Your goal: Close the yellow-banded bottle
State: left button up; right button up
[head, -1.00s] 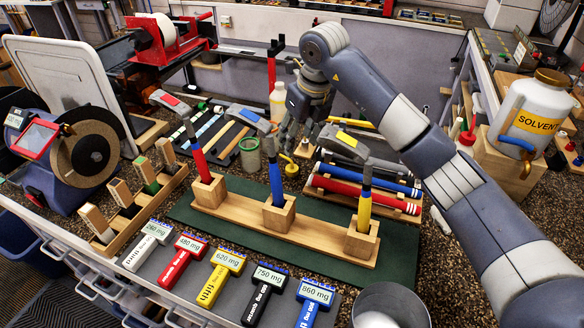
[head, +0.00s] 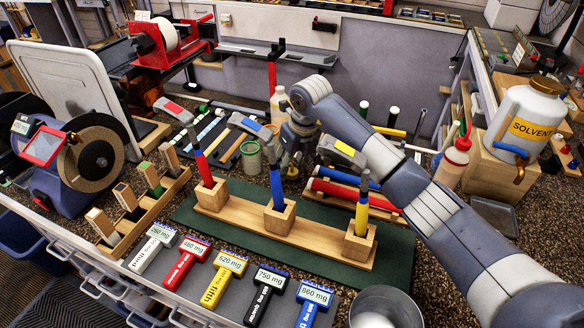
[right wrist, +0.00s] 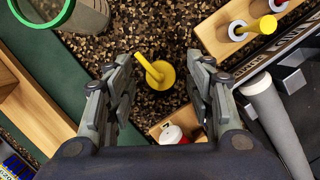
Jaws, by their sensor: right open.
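A yellow nozzle cap (right wrist: 160,76), a round base with a thin spout, rests on the speckled bench in the right wrist view. My right gripper (right wrist: 162,84) is open above it, with one finger to each side and neither clearly touching it. In the head view my right gripper (head: 290,158) points down behind the hammer rack and mostly hides the cap. A pale bottle (head: 278,104) stands just behind the gripper, partly hidden; I cannot make out a yellow band on it. My left gripper is not in view.
Hammers stand in a wooden rack (head: 325,240) in front of my right gripper. A green-rimmed cup (head: 250,155) is close on its left. A tray with red and blue tubes (head: 350,192) is on its right. A red-topped bottle (head: 455,163) stands beyond my arm.

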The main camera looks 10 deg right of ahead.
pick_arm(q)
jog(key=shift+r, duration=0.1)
pick_arm(e)
jog(key=shift+w+f, duration=0.15)
jog(key=shift+f, duration=0.35)
jog(key=c, duration=0.7)
jog(key=shift+c, duration=0.2)
jog(key=shift+r, duration=0.1)
pick_arm(q)
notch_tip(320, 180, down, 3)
jog(key=b, duration=0.2)
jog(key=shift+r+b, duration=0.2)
jog(key=shift+b, duration=0.1)
pick_arm(e)
notch_tip(320, 180, up, 10)
jog(key=shift+f, duration=0.1)
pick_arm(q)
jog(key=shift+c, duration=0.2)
